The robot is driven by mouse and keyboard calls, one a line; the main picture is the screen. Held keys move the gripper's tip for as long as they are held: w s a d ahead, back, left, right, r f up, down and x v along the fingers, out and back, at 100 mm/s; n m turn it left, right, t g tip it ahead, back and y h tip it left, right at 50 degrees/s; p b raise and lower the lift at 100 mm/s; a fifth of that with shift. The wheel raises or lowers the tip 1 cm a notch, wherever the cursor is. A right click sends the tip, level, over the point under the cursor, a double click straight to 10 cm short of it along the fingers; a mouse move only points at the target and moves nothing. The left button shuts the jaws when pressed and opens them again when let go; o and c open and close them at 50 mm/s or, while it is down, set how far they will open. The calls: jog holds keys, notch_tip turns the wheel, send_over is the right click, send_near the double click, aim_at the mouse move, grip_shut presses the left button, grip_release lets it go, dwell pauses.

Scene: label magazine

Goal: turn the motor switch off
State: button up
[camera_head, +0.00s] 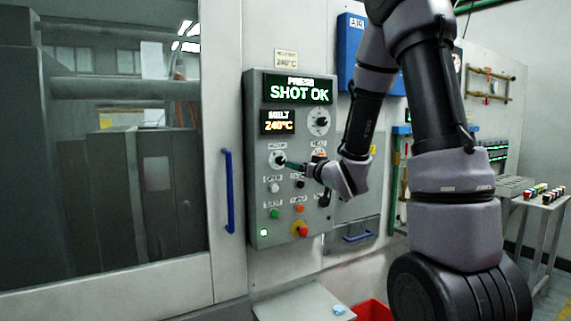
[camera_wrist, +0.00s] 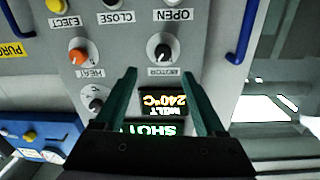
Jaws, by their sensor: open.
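The motor switch (camera_head: 277,159) is a black knob on a pale round dial, on the left of the grey control panel (camera_head: 257,205). In the wrist view, which is upside down, the motor switch (camera_wrist: 160,47) sits above a label reading MOTOR. My gripper (camera_head: 287,164) is at the panel, close to the knob's right side in the head view. In the wrist view my gripper (camera_wrist: 159,73) is open, its two green fingers on either side of the line to the knob. The knob appears just beyond the fingertips; contact cannot be told. Its exact pointer setting is unclear.
The orange heat switch (camera_wrist: 78,54) is beside the motor switch. Lit displays read SHOT OK (camera_head: 298,93) and MELT 240°C (camera_head: 278,122). A blue door handle (camera_head: 229,190) stands left of the panel.

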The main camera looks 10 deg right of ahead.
aim_at(282, 161)
jog(key=x, duration=1)
jog(key=shift+w+a, duration=0.25)
jog(key=shift+a, duration=0.15)
grip_shut()
